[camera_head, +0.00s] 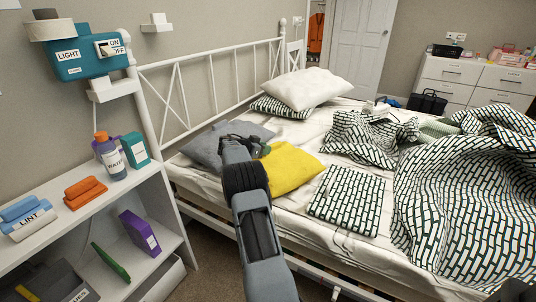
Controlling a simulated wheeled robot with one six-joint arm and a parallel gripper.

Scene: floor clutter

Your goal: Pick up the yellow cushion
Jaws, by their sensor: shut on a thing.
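The yellow cushion (294,168) lies on the near side of the bed, its left part hidden behind my arm. My gripper (262,148) is at the cushion's upper left corner, beyond my dark wrist. It is shut on the yellow cushion there; the fingers are small and partly hidden by my arm. The cushion looks low over the bed, and I cannot tell whether it is clear of the sheet.
A grey cushion (205,147) lies just left of the gripper. A folded patterned cloth (348,200) lies to the right, and a crumpled patterned duvet (455,190) covers the right side. A shelf (95,213) stands at left.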

